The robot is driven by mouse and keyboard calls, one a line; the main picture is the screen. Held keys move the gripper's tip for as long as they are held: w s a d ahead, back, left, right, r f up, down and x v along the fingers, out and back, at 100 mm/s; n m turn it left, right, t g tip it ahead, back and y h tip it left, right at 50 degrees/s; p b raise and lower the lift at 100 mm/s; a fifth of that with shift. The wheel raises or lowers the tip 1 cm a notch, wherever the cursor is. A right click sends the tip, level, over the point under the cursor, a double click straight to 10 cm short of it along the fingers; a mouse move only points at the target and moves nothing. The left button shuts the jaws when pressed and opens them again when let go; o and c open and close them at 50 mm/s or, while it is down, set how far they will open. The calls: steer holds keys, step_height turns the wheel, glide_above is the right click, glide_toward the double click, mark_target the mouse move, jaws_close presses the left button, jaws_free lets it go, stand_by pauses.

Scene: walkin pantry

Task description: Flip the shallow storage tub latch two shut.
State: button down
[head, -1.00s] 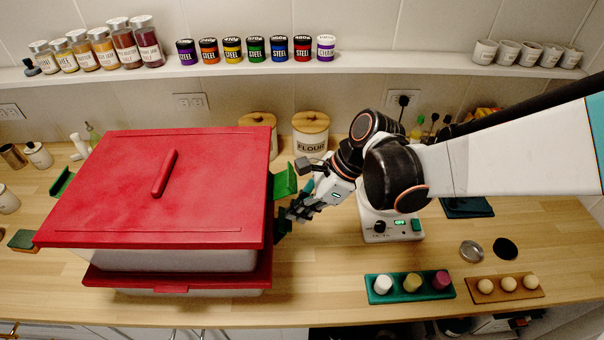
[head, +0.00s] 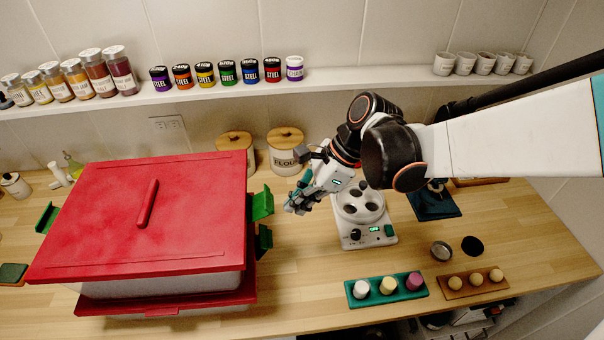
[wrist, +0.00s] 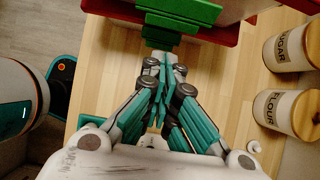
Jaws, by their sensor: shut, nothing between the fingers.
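Two white tubs with red lids are stacked on the counter, the upper tub (head: 165,284) over the lower one, whose red lid (head: 170,306) shows at its front edge. I cannot tell which latch is number two. On the right side, an upper green latch (head: 262,203) sticks outward and a lower green latch (head: 264,240) sits below it. Another green latch (head: 47,217) sticks out on the left. My gripper (head: 291,207) is shut and empty, right of the right-hand latches and apart from them. In the wrist view, two green latch pieces (wrist: 175,14) (wrist: 150,38) lie ahead of my gripper (wrist: 160,64).
A white appliance (head: 365,236) with a lit display stands right of my gripper. Flour (head: 286,160) and sugar canisters stand behind. A teal tray (head: 386,291) and a wooden egg tray (head: 473,284) lie at the front right. Counter between tubs and appliance is clear.

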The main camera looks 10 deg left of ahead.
stand_by(0.4)
steer(key=n+g+y+b, duration=0.2)
steer(key=n+y+b, duration=0.55)
steer(key=n, duration=2.45)
glide_toward(262, 233)
step_height(262, 233, up, 3)
steer(key=n+b, duration=0.1)
steer(key=n, duration=0.3)
steer(key=shift+r, duration=0.15)
steer(key=b+x, duration=0.2)
steer(key=x, duration=0.6)
steer(key=shift+a+b, duration=0.15)
steer(key=shift+b, duration=0.2)
steer(key=shift+x, duration=0.85)
